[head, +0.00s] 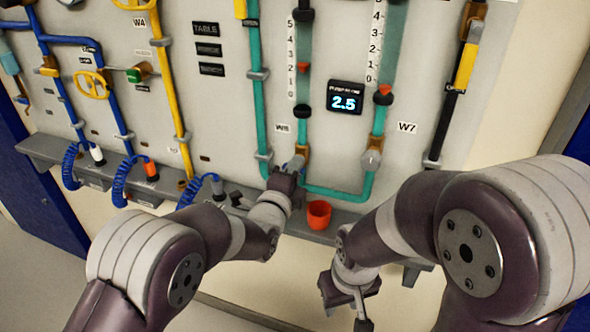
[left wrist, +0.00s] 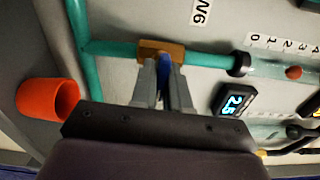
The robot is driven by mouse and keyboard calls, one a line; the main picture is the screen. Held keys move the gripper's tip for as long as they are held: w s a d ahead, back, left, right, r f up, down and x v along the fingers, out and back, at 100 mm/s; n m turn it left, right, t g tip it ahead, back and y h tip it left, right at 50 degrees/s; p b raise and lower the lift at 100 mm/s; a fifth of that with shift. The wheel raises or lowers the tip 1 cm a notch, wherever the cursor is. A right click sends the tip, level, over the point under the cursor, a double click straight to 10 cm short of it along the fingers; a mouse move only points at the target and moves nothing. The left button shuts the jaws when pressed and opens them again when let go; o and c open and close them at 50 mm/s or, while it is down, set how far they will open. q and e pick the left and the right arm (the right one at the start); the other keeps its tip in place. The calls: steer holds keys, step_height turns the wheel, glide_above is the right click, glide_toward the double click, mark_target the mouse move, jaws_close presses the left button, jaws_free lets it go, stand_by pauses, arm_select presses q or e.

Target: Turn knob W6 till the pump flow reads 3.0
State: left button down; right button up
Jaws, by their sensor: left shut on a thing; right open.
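My left gripper (head: 292,166) is at the brass valve under the W6 label (head: 283,128), on the green pipe. In the left wrist view its fingers (left wrist: 163,90) are shut on knob W6 (left wrist: 164,68), a narrow blue piece in front of the brass valve body (left wrist: 152,46). The fingers hide most of the knob, and its angle is hard to tell. The pump flow display (head: 345,98) reads 2.5; it also shows in the left wrist view (left wrist: 234,101). My right gripper (head: 346,303) is open and empty, low in front of the wall, away from the panel.
A grey knob (head: 372,160) sits beside the W7 label (head: 407,128). An orange cup (head: 319,214) stands on the grey shelf (head: 345,225), just right of my left gripper. Scaled flow tubes rise above both valves. Yellow and blue pipes and coiled blue hoses (head: 120,180) are further left.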

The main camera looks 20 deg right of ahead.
arm_select(q)
steer(key=shift+f, duration=0.1)
steer(key=c, duration=1.2)
jaws_free()
steer(key=b+v, duration=0.2)
steer(key=v, duration=1)
steer(key=shift+s+a, duration=0.2)
steer(key=shift+s, duration=0.1)
